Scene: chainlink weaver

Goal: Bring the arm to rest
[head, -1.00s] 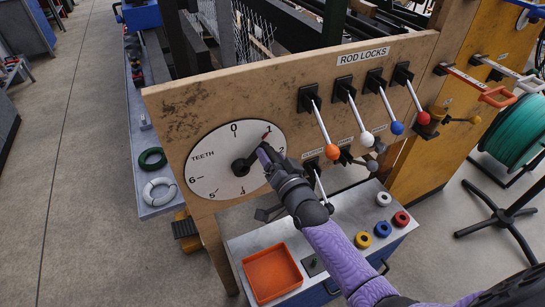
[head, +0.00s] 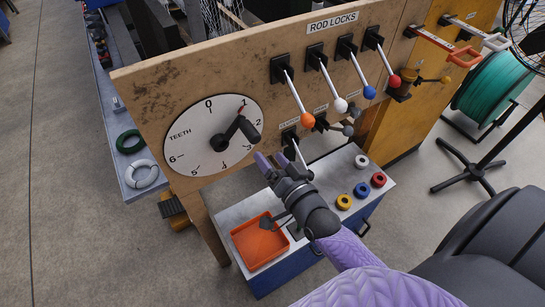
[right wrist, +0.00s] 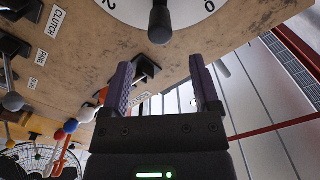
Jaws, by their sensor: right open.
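My right gripper (head: 268,161) is open and empty in the head view, in front of the wooden panel and below and right of the dial. In the right wrist view its two purple fingers (right wrist: 162,88) stand apart with nothing between them. The white TEETH dial (head: 200,150) has a black handle (head: 247,128) on its pointer, and the pointer tip lies between 0 and 2, near 1. The dial handle also shows in the right wrist view (right wrist: 160,22), beyond the fingers and apart from them. My left gripper is not in view.
Levers with orange (head: 307,119), white, blue and red knobs stick out from the panel (head: 160,90) at the right. Below stands a bench with an orange tray (head: 257,243) and several coloured rings. A green hose reel (head: 492,92) stands at the far right. The floor at left is clear.

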